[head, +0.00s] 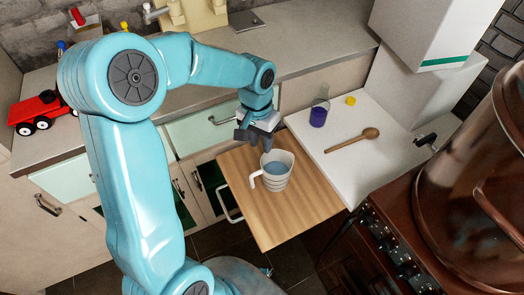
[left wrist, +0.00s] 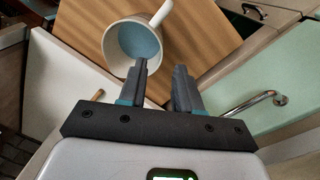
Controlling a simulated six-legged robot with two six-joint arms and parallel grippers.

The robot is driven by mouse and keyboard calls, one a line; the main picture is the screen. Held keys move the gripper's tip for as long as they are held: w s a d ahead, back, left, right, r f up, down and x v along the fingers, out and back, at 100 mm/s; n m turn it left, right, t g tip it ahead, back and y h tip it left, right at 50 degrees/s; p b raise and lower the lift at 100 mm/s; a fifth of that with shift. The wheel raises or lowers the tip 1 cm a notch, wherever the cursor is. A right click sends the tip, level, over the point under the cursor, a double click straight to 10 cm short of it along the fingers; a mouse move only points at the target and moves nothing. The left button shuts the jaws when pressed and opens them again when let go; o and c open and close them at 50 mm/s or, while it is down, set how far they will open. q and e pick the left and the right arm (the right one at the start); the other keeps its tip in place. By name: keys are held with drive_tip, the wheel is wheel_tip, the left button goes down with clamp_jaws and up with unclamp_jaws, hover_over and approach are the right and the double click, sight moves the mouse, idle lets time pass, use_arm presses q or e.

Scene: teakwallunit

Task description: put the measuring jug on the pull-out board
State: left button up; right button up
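The measuring jug (head: 277,172) is white with grey bands and has blue inside. It stands upright on the wooden pull-out board (head: 290,218), near the board's middle, with its handle toward the left. My left gripper (head: 250,143) is just behind and above the jug in the head view. In the left wrist view the fingers of my left gripper (left wrist: 162,78) are apart with nothing held between them. The left finger there overlaps the near rim of the jug (left wrist: 138,42); I cannot tell whether it touches. My right gripper is not in view.
A white worktop (head: 365,165) right of the board holds a wooden spoon (head: 352,140), a glass with purple contents (head: 318,115) and a yellow object (head: 351,100). A large copper-brown vessel (head: 475,190) stands at the right. The board's front part is clear.

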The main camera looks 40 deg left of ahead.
use_arm(q)
drive_tip(key=r, duration=0.5)
drive_tip(key=shift+a, duration=0.2)
idle(0.4)
